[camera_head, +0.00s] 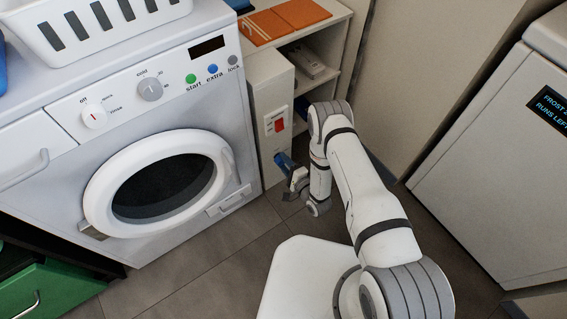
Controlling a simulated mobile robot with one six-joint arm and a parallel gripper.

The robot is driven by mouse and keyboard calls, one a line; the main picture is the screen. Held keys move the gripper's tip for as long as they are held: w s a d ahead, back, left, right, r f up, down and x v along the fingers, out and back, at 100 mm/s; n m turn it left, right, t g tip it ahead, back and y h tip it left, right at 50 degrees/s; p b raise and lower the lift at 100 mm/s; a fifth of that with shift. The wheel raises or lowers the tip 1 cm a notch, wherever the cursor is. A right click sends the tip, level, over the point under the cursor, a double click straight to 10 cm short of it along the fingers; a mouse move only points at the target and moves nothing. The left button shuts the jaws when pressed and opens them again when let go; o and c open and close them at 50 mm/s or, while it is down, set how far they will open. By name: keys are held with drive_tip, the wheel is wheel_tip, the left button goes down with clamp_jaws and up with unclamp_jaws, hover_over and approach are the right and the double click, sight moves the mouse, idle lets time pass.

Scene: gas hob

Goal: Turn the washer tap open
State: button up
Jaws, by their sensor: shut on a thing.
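My gripper (293,183) is low beside the narrow white cabinet, to the right of the washer. It is shut on a blue part (284,162) that looks like the handle of the washer tap. The fingers and wrist hide much of the contact, and the tap's body and pipe cannot be made out. The handle's exact angle is hard to tell at this size. The white washer (220,112) stands to the left, with its round door shut.
A red switch (279,125) is on the white cabinet (262,97) just above my gripper. An open shelf (335,40) stands behind, with orange items on top. A white appliance (490,150) is at the right. Tiled floor (190,270) is clear before the washer.

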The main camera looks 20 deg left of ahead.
drive_tip(key=shift+d, duration=0.1)
idle(0.4)
drive_tip(key=o, duration=1)
drive_tip(key=shift+c, duration=0.2)
drive_tip(key=p+v, duration=0.2)
drive_tip(key=v, duration=0.5)
drive_tip(key=shift+s+d, duration=0.25)
